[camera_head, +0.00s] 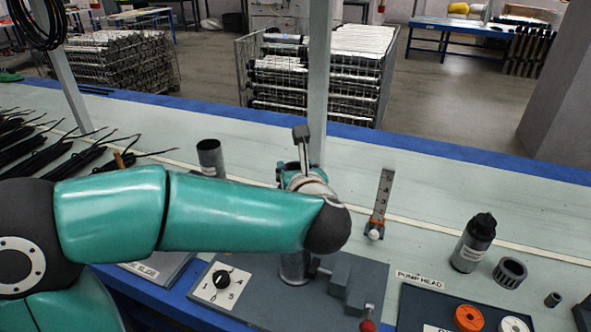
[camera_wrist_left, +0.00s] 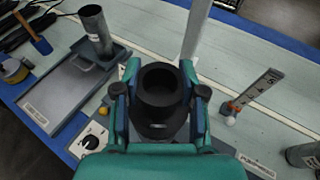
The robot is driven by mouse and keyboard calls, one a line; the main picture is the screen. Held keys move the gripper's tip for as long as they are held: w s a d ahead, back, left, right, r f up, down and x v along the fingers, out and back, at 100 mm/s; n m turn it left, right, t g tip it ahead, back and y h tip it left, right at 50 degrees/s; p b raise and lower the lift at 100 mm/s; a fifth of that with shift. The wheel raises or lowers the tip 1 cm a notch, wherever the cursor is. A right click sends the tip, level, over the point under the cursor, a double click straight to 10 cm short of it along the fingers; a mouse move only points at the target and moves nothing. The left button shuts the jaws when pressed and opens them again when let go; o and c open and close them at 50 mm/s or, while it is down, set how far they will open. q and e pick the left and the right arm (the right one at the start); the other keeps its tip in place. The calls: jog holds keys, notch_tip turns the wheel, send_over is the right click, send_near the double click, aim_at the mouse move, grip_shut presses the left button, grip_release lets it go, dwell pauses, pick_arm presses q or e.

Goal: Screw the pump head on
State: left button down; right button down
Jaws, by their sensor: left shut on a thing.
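My left gripper (camera_head: 303,178) is above the vise area in the head view, mostly behind my own arm. In the left wrist view, the gripper (camera_wrist_left: 163,95) is shut on a black round part with a central opening, which appears to be the pump head (camera_wrist_left: 160,118). Its fingers press on both sides of it. A metal tube (camera_head: 294,267) stands upright at the grey vise (camera_head: 357,284), below my arm. My arm hides its top, so I cannot tell whether the pump head touches it. My right gripper is not in view.
A dial panel (camera_head: 222,283) is left of the vise. A gauge post (camera_head: 382,200) stands behind it. A dark bottle (camera_head: 473,243), a black ring (camera_head: 510,272) and a tray (camera_head: 408,310) labelled PUMP HEAD are on the right. Another metal cylinder (camera_head: 210,157) stands at back left.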

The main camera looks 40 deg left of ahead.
pick_arm(q)
jog(key=shift+f, duration=0.2)
jog(key=c, duration=0.6)
grip_release()
jog(key=shift+d, duration=0.1)
jog(key=v, duration=1.2)
jog(key=shift+r, duration=0.1)
